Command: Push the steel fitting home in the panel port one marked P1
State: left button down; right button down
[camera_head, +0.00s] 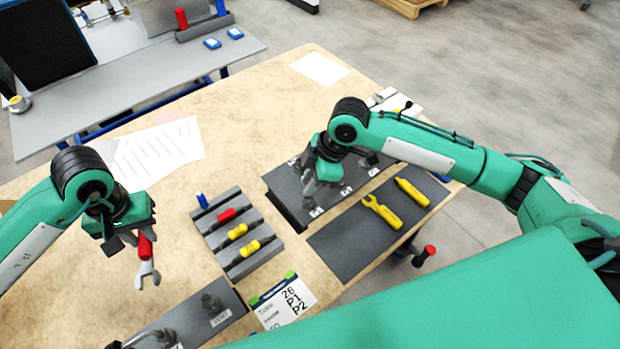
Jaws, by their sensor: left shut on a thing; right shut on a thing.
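My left gripper (128,238) is shut on a red-handled wrench (146,252), whose grey open jaw hangs downward above the table. My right gripper (312,190) is low over the left end of the dark port panel (283,198) and is shut on a small grey thing, which looks like the steel fitting. The fingers mostly hide it, so I cannot tell how deep it sits in a port. White port labels (316,212) run along the panel's front edge; they are too small to read, and P1 cannot be picked out.
A grey rack (238,232) holds blue, red and yellow-handled tools. A dark mat (345,238) bears a yellow wrench (382,212) and a yellow screwdriver (412,192). A dark holder (170,325) and a card marked P1, P2 (285,302) lie in front.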

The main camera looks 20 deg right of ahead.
jog(key=shift+f, duration=0.55)
jog(key=c, duration=1.2)
grip_release()
jog(key=b+v, duration=0.1)
jog(key=v, duration=1.1)
